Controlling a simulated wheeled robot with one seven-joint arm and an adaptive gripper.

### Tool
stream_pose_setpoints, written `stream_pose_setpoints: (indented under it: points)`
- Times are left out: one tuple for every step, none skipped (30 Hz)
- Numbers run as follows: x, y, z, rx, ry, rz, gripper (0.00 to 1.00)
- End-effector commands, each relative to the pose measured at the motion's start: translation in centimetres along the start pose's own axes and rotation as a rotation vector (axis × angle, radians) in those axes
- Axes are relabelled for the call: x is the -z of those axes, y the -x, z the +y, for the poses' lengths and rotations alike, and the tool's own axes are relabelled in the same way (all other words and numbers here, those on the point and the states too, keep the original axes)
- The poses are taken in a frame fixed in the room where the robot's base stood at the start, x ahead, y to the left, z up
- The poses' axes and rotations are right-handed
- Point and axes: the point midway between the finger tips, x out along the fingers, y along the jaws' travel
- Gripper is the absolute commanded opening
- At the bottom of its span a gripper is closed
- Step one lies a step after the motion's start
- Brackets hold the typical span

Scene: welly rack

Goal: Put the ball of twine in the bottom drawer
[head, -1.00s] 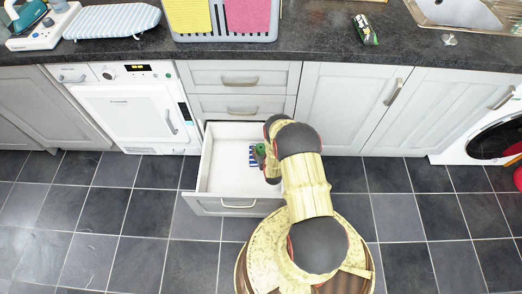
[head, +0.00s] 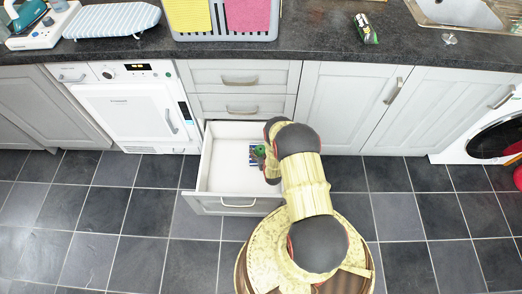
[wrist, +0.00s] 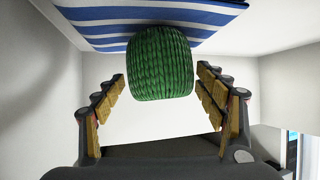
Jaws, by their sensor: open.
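The green ball of twine (wrist: 160,58) is in the wrist view, just beyond and between my fingertips, near a blue and white striped cloth (wrist: 100,28). My gripper (wrist: 161,82) is open, with a finger to each side of the ball. Whether either finger touches it I cannot tell. The bottom drawer (head: 225,174) is pulled out, and my gripper reaches down into it at its right side. In the head view a small green patch of the ball (head: 260,150) shows beside my arm. My arm hides the drawer's right part and most of the gripper.
Two shut drawers (head: 239,90) are above the open one. The worktop (head: 310,40) carries a rack with yellow and pink cloths (head: 221,38), a small ironing board (head: 112,20) and a small packet (head: 365,29). The left part of the open drawer is clear.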

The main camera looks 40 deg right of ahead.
Motion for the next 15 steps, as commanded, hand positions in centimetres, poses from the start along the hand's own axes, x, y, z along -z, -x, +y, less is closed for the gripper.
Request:
stream_pose_setpoints:
  points:
    - [0.0,0.0,0.0,0.000,0.000,0.000,0.71]
    - [0.0,0.0,0.0,0.000,0.000,0.000,0.71]
    - [0.0,0.0,0.0,0.000,0.000,0.000,0.71]
    - [0.1,0.0,0.0,0.000,0.000,0.000,0.71]
    - [0.1,0.0,0.0,0.000,0.000,0.000,0.71]
    - [0.3,0.1,0.0,0.000,0.000,0.001,0.71]
    - [0.5,0.2,0.0,0.000,0.000,0.001,0.71]
    - [0.7,0.3,0.0,0.000,0.000,0.000,0.71]
    - [1.0,0.5,0.0,0.000,0.000,0.000,0.71]
    - [1.3,0.6,0.0,0.000,0.000,0.001,0.71]
    - [1.1,1.5,0.0,0.000,0.000,-0.004,0.71]
    - [1.2,2.3,0.0,0.000,0.000,-0.003,0.71]
    - [1.2,2.9,0.0,0.000,0.000,-0.004,0.71]
    - [1.2,3.5,0.0,0.000,0.000,-0.004,0.71]
    - [1.3,4.2,0.0,-0.001,0.000,-0.002,0.71]
